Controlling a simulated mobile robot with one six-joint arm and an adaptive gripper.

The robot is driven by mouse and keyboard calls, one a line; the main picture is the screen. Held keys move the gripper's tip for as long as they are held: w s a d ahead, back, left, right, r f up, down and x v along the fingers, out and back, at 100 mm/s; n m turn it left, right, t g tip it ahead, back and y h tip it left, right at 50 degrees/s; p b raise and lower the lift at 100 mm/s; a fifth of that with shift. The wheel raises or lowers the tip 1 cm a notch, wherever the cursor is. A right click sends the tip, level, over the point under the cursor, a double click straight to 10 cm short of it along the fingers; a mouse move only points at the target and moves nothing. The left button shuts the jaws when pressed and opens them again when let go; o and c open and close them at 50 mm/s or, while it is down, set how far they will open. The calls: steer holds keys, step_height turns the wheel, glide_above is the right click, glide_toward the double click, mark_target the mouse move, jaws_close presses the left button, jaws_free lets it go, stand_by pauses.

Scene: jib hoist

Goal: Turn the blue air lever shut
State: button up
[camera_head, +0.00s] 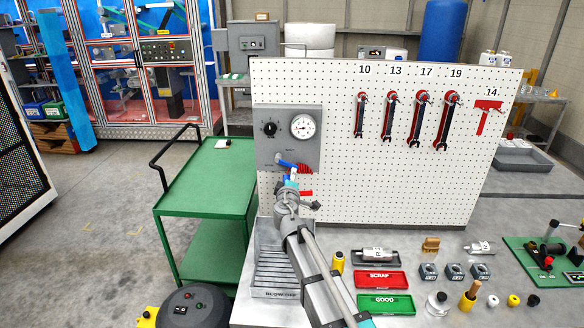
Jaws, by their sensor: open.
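The blue air lever (285,164) sits low on the grey air panel (289,145), below the gauge, and slants down to the right. My arm reaches up from the bottom edge toward it. My gripper (293,174) is small in view, at the lever's right end, and my wrist partly hides it. It is open. I cannot tell whether its fingers touch the lever or stand just in front of it.
The white pegboard (340,180) with wrenches rises behind. The bench holds a red tray (380,281), a green tray (386,305) and small parts. A green cart (205,190) stands left.

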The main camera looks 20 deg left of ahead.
mark_target(292, 167)
steer(key=x, duration=0.7)
steer(key=shift+w, duration=0.3)
steer(key=shift+c, duration=0.3)
jaws_close()
